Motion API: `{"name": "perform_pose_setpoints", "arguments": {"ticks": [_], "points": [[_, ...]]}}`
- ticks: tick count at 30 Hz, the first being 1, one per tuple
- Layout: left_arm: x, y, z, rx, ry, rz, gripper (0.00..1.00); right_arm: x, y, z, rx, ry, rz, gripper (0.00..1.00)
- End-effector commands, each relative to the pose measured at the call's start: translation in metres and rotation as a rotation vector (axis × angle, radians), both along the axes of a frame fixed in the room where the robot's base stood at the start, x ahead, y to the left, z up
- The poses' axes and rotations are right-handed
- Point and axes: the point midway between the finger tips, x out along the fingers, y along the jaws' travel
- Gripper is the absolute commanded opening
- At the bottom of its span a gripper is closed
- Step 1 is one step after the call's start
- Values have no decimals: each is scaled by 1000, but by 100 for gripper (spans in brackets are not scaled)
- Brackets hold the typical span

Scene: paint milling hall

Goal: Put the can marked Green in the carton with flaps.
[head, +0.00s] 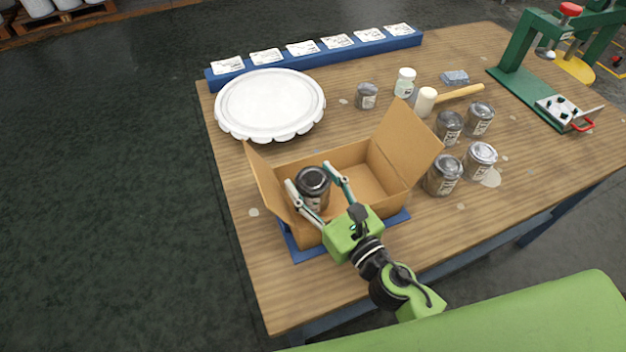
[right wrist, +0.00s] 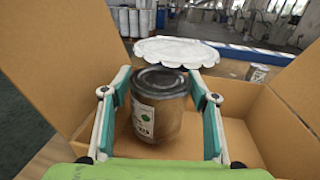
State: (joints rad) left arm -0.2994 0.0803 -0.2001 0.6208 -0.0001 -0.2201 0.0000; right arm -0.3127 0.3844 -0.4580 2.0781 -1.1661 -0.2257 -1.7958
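A dark-lidded can (head: 314,185) stands inside the left part of the open cardboard carton (head: 352,158). The carton has raised flaps at its left and right ends. In the right wrist view the can (right wrist: 158,108) shows a pale label with a green patch; its wording is too small to read. My right gripper (head: 324,180) reaches into the carton with one finger on each side of the can. The right wrist view shows gaps between the fingers and the can, so the gripper (right wrist: 163,115) looks open around it. My left gripper is out of view.
The carton sits on a blue mat (head: 309,251). Several similar cans (head: 443,174) stand to its right. A white scalloped lid (head: 270,104), a mallet (head: 428,102), a white bottle (head: 404,83) and a green press (head: 527,62) are on the table. The front right tabletop is clear.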

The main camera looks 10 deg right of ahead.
Motion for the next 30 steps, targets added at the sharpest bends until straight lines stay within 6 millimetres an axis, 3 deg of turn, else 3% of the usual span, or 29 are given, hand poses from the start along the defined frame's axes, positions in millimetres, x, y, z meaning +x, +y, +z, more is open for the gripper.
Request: {"name": "perform_pose_setpoints", "arguments": {"ticks": [11, 17, 19, 30], "points": [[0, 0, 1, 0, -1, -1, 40, 0, 0, 2, 0, 0, 0, 65], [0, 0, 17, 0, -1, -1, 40, 0, 0, 20, 2, 0, 0, 65], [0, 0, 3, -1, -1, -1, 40, -14, -5, 8, 0, 3, 0, 65], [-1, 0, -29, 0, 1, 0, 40, -74, -27, 7, 1, 3, 0, 65]]}}
